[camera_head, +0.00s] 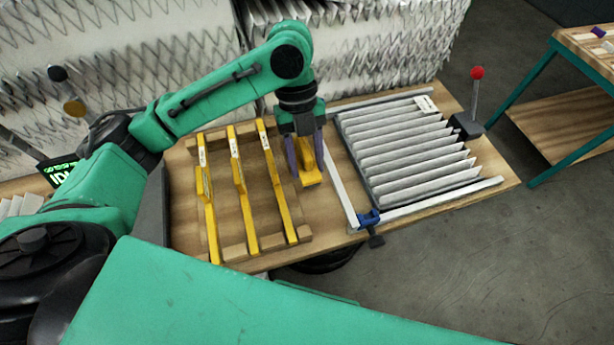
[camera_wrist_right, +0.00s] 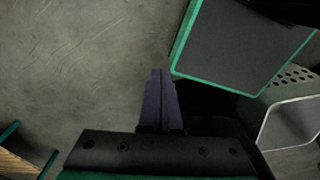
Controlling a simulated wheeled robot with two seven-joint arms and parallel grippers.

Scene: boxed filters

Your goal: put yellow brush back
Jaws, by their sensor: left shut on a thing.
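My left gripper (camera_head: 306,160) points down over the wooden table and is shut on a yellow brush (camera_head: 309,177). The brush's lower part shows between and below the purple fingers; the gripper hides its upper part. It is between the wooden rack and the pleated filter; I cannot tell whether it touches the table.
A pleated filter (camera_head: 410,155) lies on the table (camera_head: 337,228), right of my left gripper, beside a pale rail with a blue clamp (camera_head: 369,217). A red-knobbed post (camera_head: 476,73) stands at the table's right end. Large white filters (camera_head: 360,52) stand behind. Another table (camera_head: 560,125) is far right.

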